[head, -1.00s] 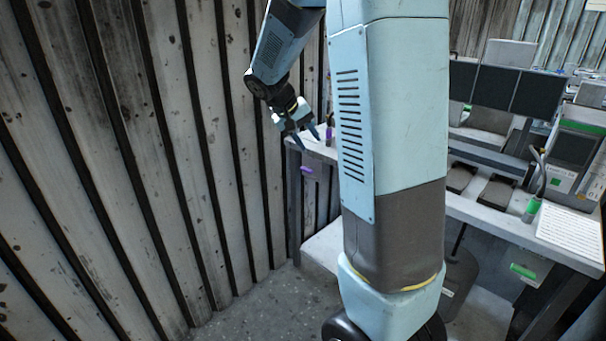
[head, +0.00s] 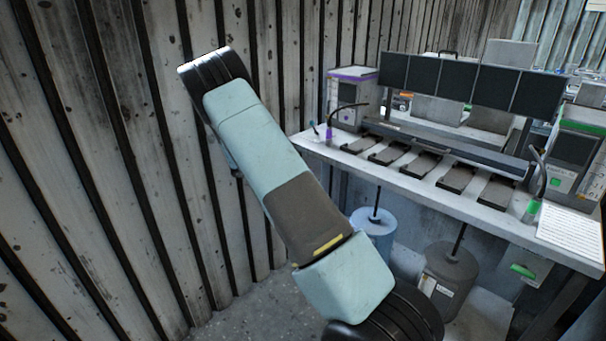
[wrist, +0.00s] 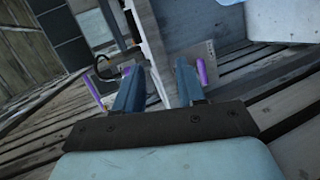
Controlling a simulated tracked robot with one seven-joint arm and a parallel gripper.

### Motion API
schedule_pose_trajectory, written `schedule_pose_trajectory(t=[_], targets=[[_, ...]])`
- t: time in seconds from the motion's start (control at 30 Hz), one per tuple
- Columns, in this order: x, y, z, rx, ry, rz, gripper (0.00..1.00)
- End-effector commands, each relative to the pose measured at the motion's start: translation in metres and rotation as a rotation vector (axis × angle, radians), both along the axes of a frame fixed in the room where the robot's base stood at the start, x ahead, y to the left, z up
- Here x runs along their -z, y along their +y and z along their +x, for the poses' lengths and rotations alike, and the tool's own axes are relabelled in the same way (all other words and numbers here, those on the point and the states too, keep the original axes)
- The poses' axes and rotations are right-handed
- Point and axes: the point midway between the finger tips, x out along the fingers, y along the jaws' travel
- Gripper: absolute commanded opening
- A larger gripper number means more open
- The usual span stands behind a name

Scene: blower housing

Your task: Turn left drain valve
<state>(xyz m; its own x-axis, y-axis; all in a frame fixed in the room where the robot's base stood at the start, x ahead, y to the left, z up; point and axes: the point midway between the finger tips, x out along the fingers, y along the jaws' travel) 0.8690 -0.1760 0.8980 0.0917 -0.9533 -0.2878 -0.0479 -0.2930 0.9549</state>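In the wrist view, a purple handle (wrist: 201,71) stands out by a pale grey plate (wrist: 193,55), just beyond and right of the right fingertip. It looks like the left drain valve's handle, though its mount is partly hidden. In the head view my arm covers the gripper and this handle. A green handle (head: 522,272) sits under the bench's right end.
The bench (head: 410,185) carries several dark pads (head: 422,163), a row of dark panels (head: 470,82) and a purple-trimmed unit (head: 352,97). A purple-based bent nozzle (head: 328,136) stands at its left end. Two cylinders (head: 374,228) (head: 450,272) hang below. A ribbed wall (head: 120,180) is close left.

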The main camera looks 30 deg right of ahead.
Motion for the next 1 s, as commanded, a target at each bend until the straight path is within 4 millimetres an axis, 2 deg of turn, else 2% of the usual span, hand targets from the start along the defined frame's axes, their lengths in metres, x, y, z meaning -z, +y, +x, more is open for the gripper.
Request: schedule_pose_trajectory(t=[0.03, 0.23, 0.4, 0.5, 0.63, 0.77, 1.0], targets=[[0.016, 0.001, 0.009, -0.024, 0.008, -0.038, 0.39], [0.067, 0.007, 0.041, -0.124, 0.013, -0.17, 0.39], [0.101, 0.014, 0.06, -0.205, 0.012, -0.252, 0.39], [0.115, 0.017, 0.066, -0.237, 0.012, -0.281, 0.39], [0.123, 0.019, 0.071, -0.259, 0.009, -0.3, 0.39], [0.125, 0.012, 0.074, -0.262, 0.009, -0.304, 0.39], [0.125, -0.022, 0.085, -0.26, 0.01, -0.303, 0.39]])
